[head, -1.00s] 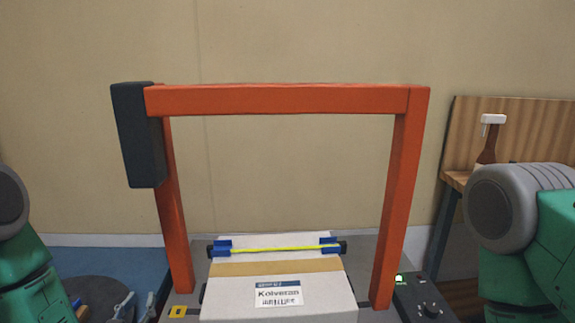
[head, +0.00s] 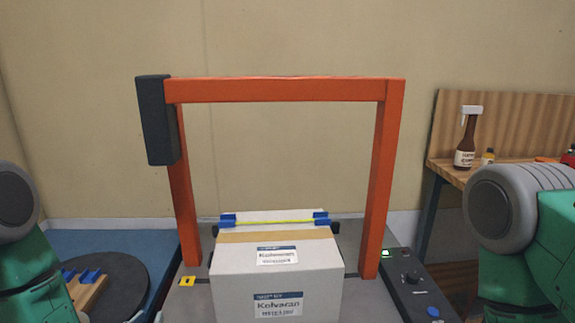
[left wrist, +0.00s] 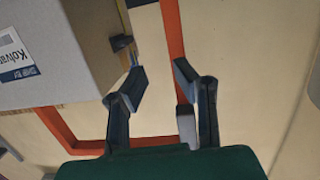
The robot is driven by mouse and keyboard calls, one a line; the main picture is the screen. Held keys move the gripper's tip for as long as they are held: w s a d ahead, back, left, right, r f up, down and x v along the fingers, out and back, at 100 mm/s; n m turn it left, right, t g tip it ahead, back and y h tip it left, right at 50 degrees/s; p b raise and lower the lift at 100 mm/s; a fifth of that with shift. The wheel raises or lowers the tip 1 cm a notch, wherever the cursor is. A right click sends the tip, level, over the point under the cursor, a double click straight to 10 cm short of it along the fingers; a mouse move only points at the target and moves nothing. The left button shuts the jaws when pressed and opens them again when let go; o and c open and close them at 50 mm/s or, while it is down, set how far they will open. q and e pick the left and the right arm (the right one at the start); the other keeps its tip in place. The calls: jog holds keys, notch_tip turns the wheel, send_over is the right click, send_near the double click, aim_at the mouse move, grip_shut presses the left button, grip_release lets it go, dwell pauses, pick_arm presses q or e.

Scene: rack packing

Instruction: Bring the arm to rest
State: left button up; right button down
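A white carton labelled Kolvaran (head: 232,285) sits on a grey platform (head: 198,302) under an orange arch (head: 280,90). A yellow strip (head: 275,222) runs between two blue clips at the carton's back edge. My left gripper (left wrist: 158,75) shows in the left wrist view with its two fingers apart and nothing between them. The carton also shows beside it there, at the upper left (left wrist: 70,45).
A dark round disc (head: 128,272) at lower left carries a wooden piece (head: 88,290) with blue parts. A control box (head: 405,278) with a green light is right of the arch. A wooden bench (head: 437,165) at right holds a brown spray bottle (head: 466,145).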

pick_arm(q)
jog(key=s+d+f+g, duration=0.1)
jog(key=s+f, duration=0.1)
jog(key=f, duration=0.1)
jog(key=s+f+g+b, duration=0.1)
jog(key=s+f+g, duration=0.1)
jog(key=s+d+f+g+h+b, duration=0.1)
jog(key=s+f, duration=0.1)
jog(key=f, duration=0.1)
jog(key=shift+s+d+f+m, duration=0.3)
jog(key=shift+s+d, duration=0.05)
jog(key=shift+s, duration=0.05)
jog(key=s+f+g+b, duration=0.2)
jog(key=s+f+g, duration=0.3)
jog(key=s, duration=0.7)
jog(key=s+f+g+b, duration=0.2)
jog(key=s+f+g, duration=0.3)
jog(key=s, duration=0.7)
jog(key=shift+s+a+f+g+y, duration=0.35)
jog(key=shift+s+a+g+y, duration=0.1)
jog(key=shift+g, duration=0.25)
jog(key=shift+w, duration=0.2)
